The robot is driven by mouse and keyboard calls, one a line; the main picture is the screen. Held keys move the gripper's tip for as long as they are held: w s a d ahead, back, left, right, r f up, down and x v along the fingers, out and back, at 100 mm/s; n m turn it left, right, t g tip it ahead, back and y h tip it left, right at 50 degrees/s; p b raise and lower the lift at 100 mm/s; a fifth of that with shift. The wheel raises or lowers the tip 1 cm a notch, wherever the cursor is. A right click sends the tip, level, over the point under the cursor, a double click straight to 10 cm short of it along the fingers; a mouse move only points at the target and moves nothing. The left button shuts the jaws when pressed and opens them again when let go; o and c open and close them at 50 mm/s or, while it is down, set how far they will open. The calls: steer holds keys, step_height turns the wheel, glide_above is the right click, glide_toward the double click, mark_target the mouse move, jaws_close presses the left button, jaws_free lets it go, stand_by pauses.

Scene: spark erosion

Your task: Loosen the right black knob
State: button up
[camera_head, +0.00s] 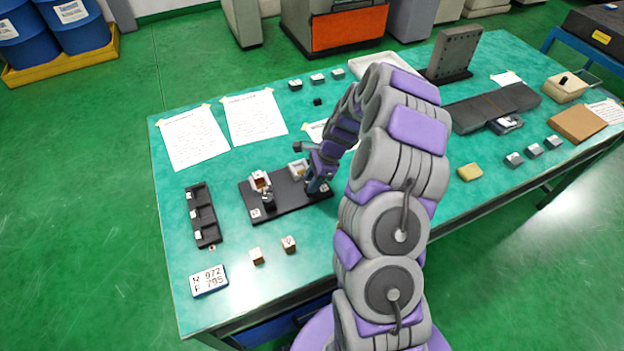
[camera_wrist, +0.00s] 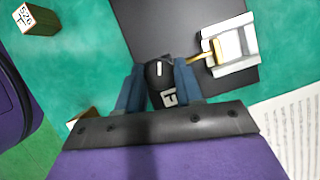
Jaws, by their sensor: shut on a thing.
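A black base plate (camera_head: 278,208) lies on the green table with two small fixtures on it. The left fixture (camera_head: 260,181) has a black knob (camera_head: 268,199) in front of it. The right fixture (camera_head: 298,170) is pale with a brass-coloured part, and it also shows in the wrist view (camera_wrist: 229,47). My gripper (camera_head: 316,187) is at the right end of the plate, pointing down. In the wrist view its blue fingers (camera_wrist: 160,88) are shut on the right black knob (camera_wrist: 157,72), one on each side. The head view mostly hides this knob behind my gripper.
Two small blocks (camera_head: 256,256) (camera_head: 289,244) stand at the table's front. A black tray (camera_head: 202,216) and a number card (camera_head: 208,280) lie at the left. Paper sheets (camera_head: 194,137) lie behind the plate. A dark metal fixture (camera_head: 490,107) stands at right.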

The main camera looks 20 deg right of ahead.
steer(key=c, duration=0.4)
steer(key=shift+w+r+n+p, duration=0.1)
steer(key=shift+n+p, duration=0.2)
steer(key=shift+p, duration=0.05)
steer(key=shift+w+n+g+p, duration=0.1)
steer(key=shift+n+g+p, duration=0.3)
steer(key=shift+n+p, duration=0.45)
steer(key=n+g+p, duration=0.1)
steer(key=n, duration=0.2)
steer(key=n+g+p, duration=0.1)
steer(key=n, duration=0.1)
steer(key=n+g+h+p, duration=0.1)
steer(key=n, duration=0.2)
steer(key=shift+w+a, duration=0.1)
steer(key=shift+w, duration=0.1)
steer(key=n+h+p, duration=0.1)
steer(key=n, duration=0.2)
steer(key=n+g+p, duration=0.1)
steer(key=n, duration=0.2)
steer(key=shift+a+h, duration=0.15)
steer(key=shift+h, duration=0.25)
steer(key=n+h+p, duration=0.2)
steer(key=n, duration=0.3)
steer(key=shift+a+n, duration=0.1)
steer(key=shift+n, duration=0.15)
